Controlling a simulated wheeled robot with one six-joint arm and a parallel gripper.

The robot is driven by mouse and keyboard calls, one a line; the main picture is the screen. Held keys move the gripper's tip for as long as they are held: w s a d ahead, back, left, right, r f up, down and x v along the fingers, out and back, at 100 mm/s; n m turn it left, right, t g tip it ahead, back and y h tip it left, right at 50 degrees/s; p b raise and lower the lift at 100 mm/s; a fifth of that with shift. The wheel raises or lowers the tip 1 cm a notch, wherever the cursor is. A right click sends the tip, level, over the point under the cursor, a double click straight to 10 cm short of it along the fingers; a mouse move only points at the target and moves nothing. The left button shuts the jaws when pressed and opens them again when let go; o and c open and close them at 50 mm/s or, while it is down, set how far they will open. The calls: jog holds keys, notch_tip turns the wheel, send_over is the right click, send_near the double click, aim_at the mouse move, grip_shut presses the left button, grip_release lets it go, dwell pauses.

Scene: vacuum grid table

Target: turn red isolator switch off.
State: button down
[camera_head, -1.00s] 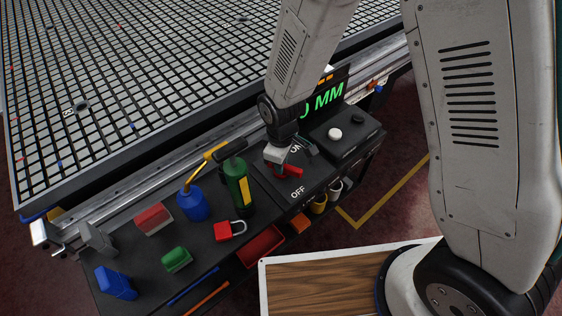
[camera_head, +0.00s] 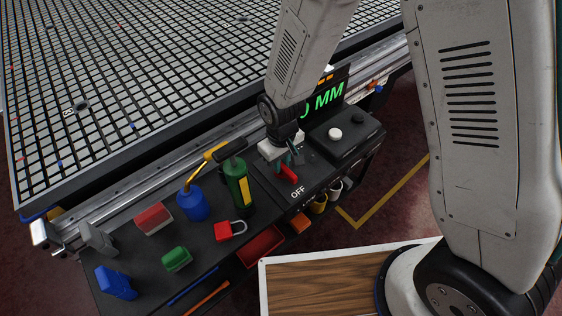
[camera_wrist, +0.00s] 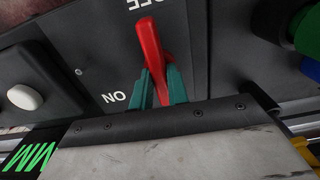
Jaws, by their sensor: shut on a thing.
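The red isolator switch handle (camera_head: 288,174) is on the dark panel. In the head view it points toward the white OFF label (camera_head: 298,193). In the wrist view the handle (camera_wrist: 149,42) runs up toward the partly cut-off OFF label (camera_wrist: 137,3), and the ON label (camera_wrist: 114,97) lies left of its base. My gripper (camera_head: 286,162) points down over the switch. Its teal fingers (camera_wrist: 160,82) are shut on the handle, one on each side. The handle's base is hidden behind the fingers.
A white button (camera_head: 335,133) sits on the box right of the switch. A green-lit display (camera_head: 327,97) stands close behind my gripper.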

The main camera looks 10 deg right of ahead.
aim_at(283, 166)
jog(key=c, duration=1.4)
grip_release()
jog(key=shift+o, duration=0.2)
notch_tip(283, 166, up, 8)
jog(key=shift+f, duration=0.1)
jog(key=shift+s+d, duration=0.15)
jog(key=shift+s, duration=0.15)
jog(key=shift+g+h, duration=0.5)
jog(key=shift+g, duration=0.3)
jog(key=s, duration=0.1)
jog(key=s+d+r, duration=0.1)
jog(key=s+d, duration=0.1)
jog(key=shift+s+d+r, duration=0.15)
jog(key=shift+r, duration=0.1)
jog(key=s+d+r+m+t, duration=0.1)
jog(key=s+d+r+m, duration=0.2)
jog(key=s+d+r, duration=0.4)
jog(key=s+d+r+m+t+y, duration=0.1)
jog(key=s+d+r+m+t, duration=0.1)
jog(key=s+d+r, duration=0.5)
jog(key=d+r+m, duration=0.1)
jog(key=d+r, duration=0.4)
jog(key=r, duration=0.4)
jog(key=shift+s+d+r+m, duration=0.2)
jog(key=shift+s+m, duration=0.1)
jog(key=shift+s, duration=0.1)
